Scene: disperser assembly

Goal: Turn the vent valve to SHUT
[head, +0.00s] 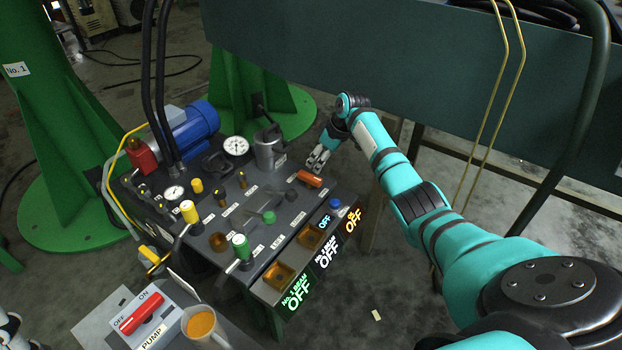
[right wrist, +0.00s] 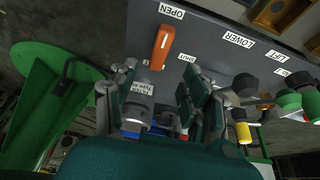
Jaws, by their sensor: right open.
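The vent valve has an orange handle (head: 310,179) at the back right of the dark control panel (head: 287,222). In the right wrist view the handle (right wrist: 162,46) has one end close to the OPEN label (right wrist: 171,12); the SHUT label (right wrist: 188,58) is to the right of its other end. My right gripper (head: 319,161) is open, just behind the handle and apart from it. In the right wrist view its fingers (right wrist: 158,103) are spread with no handle between them. A grey piece at the head view's lower left edge may be my left gripper; its fingers cannot be made out.
A grey labelled cylinder (head: 268,150) stands beside my right gripper. A cup (head: 202,327) stands by the red pump switch (head: 141,314).

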